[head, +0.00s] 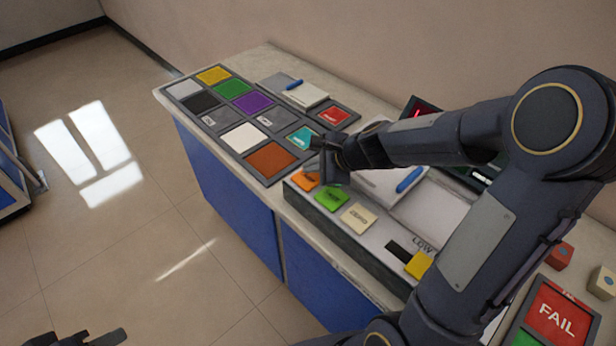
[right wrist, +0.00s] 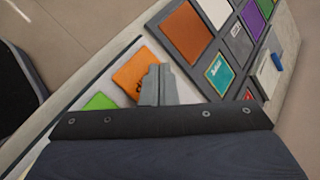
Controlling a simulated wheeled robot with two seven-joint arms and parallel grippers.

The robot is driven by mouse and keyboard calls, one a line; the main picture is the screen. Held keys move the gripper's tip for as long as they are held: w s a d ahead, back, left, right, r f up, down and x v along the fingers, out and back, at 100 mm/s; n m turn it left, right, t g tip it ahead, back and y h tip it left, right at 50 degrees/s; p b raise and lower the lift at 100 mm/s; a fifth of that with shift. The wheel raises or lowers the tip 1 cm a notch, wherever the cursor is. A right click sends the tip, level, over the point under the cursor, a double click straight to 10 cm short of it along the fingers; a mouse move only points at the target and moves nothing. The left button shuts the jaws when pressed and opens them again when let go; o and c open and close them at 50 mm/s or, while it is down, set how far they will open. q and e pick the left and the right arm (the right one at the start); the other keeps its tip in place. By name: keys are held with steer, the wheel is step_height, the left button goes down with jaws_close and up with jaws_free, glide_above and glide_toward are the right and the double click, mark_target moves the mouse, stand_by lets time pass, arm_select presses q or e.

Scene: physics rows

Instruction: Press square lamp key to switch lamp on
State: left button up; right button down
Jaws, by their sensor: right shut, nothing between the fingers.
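A grey device (head: 377,250) on the counter carries square keys along its front: an orange key (head: 306,181), a green key (head: 331,197), a cream key marked ZERO (head: 358,217) and a yellow key (head: 418,265). I cannot read which one is the lamp key, and no lit lamp is clear. My right gripper (head: 325,172) is shut and empty, over the orange key. In the right wrist view its fingertips (right wrist: 157,82) overlap the orange key (right wrist: 135,72); contact cannot be told. The green key (right wrist: 100,101) is partly hidden there. My left gripper (head: 90,338) shows only partly at the bottom edge.
A board of coloured squares (head: 213,132) lies left of the device. A notepad (head: 306,95) with a blue pen is behind it. A red FAIL plate (head: 558,312) and small blocks (head: 603,282) are at the right. Open floor (head: 150,250) lies left of the counter.

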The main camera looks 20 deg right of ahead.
mark_target(312, 179)
stand_by(0.6)
steer(key=shift+f+b, duration=0.5)
steer(key=shift+f+b, duration=0.45)
stand_by(0.4)
steer(key=shift+r+p, duration=0.95)
step_height(312, 179, up, 6)
steer(key=p, duration=0.5)
steer(key=shift+p, duration=0.35)
